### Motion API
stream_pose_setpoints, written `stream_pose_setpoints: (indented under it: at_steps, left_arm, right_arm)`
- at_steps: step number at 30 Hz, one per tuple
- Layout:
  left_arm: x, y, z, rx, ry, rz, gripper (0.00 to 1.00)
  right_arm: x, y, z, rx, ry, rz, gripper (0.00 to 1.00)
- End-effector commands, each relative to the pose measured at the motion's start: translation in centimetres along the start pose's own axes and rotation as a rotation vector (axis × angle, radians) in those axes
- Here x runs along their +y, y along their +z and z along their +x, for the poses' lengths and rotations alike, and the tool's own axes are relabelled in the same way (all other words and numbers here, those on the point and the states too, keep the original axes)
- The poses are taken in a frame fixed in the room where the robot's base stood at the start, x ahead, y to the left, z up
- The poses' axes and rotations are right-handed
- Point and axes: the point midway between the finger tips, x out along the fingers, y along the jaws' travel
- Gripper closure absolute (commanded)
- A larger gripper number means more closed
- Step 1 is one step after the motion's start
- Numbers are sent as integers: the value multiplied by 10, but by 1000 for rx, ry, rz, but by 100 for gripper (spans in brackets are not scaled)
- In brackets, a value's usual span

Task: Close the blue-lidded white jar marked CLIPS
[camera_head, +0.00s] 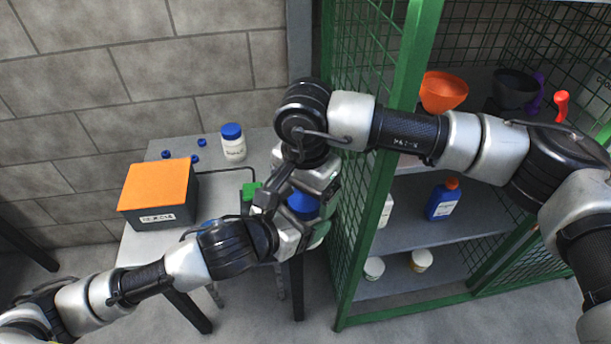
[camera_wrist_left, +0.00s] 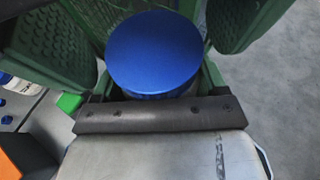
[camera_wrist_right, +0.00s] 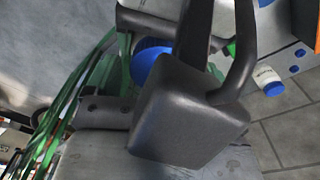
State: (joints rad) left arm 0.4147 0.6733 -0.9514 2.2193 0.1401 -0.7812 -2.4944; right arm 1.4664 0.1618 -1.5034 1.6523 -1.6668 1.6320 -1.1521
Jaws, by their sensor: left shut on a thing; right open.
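A blue-lidded jar is in my left gripper (camera_head: 306,224), which is shut on it in front of the table. Its blue lid (camera_head: 303,205) fills the top middle of the left wrist view (camera_wrist_left: 155,50), between the green fingers; the white body and any label are hidden. My right gripper (camera_head: 312,186) is open, just above and beside this lid; I cannot tell if it touches. In the right wrist view the lid (camera_wrist_right: 150,62) is partly hidden behind a dark gripper part. A second white jar with a blue lid (camera_head: 233,142) stands on the table, its label too small to read.
The grey table (camera_head: 215,190) holds a black box with an orange top (camera_head: 160,188), several small blue pieces and a green item (camera_head: 251,190). A green mesh cabinet (camera_head: 408,90) stands close right of the grippers, with an orange funnel (camera_head: 442,92) and a blue bottle (camera_head: 443,203).

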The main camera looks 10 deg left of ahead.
Motion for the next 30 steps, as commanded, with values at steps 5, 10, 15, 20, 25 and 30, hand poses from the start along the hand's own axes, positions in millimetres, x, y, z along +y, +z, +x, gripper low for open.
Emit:
stream_pose_setpoints:
  at_steps: [5,10,15,20,25,30]
  left_arm:
    - [0,1,0,-2,0,0,93]
    - [0,1,0,-2,0,0,93]
    - [0,1,0,-2,0,0,93]
    - [0,1,0,-2,0,1,93]
    - [0,1,0,-2,-1,1,93]
    - [0,1,0,-2,-1,1,93]
  right_arm:
    - [0,0,6,0,0,0,16]
    - [0,0,6,0,0,0,16]
    - [0,0,6,0,0,0,36]
    - [0,0,6,0,0,0,60]
    - [0,0,6,0,0,6,66]
    - [0,0,6,0,-1,165,66]
